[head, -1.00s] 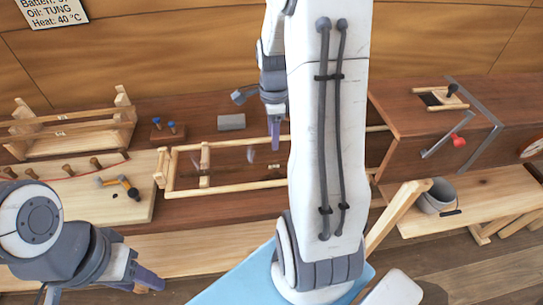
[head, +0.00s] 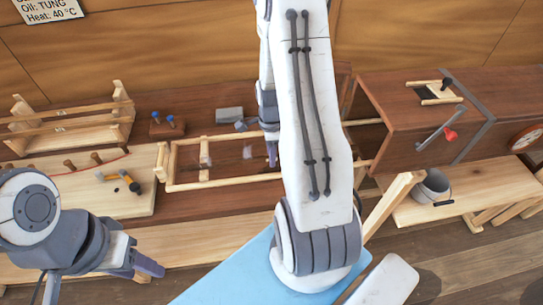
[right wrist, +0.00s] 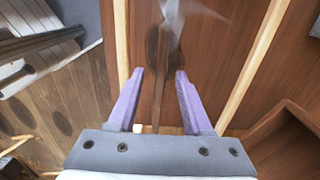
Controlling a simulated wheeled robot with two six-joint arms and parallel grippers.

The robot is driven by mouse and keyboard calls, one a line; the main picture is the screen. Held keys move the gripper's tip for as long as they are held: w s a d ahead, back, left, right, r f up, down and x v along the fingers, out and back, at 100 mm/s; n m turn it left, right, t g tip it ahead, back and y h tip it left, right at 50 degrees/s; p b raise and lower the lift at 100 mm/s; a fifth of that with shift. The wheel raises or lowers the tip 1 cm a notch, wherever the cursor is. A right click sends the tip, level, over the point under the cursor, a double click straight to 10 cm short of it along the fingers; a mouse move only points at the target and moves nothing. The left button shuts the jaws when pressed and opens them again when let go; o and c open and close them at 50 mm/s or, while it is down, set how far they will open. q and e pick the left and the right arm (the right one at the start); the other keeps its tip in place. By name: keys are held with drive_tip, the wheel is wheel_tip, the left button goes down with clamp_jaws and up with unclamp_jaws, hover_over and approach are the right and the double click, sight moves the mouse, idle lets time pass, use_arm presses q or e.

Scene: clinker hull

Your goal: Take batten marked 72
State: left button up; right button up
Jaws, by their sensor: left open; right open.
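Two pale battens lie across a wooden rack (head: 125,110) at the far left of the head view. Small pale tags show on them, but no number is readable, so I cannot tell which is 72. My right gripper (head: 268,158) hangs open at the right end of a long light-wood frame (head: 225,183). In the right wrist view its open purple fingers (right wrist: 159,75) point down at dark wood, between two pale rails (right wrist: 121,45). A thin dark strip (right wrist: 159,88) shows between the fingers; I cannot tell whether it is touched. My left gripper (head: 138,265) is open and empty at the lower left.
A pale board (head: 110,202) with pegs and an orange-and-black tool lies below the rack. Blue-topped pieces (head: 168,122) and a grey block (head: 229,114) stand behind the frame. A dark wooden box (head: 400,120) with a red-knobbed lever and a grey bucket (head: 430,188) are at the right.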

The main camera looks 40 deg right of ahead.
clamp_jaws()
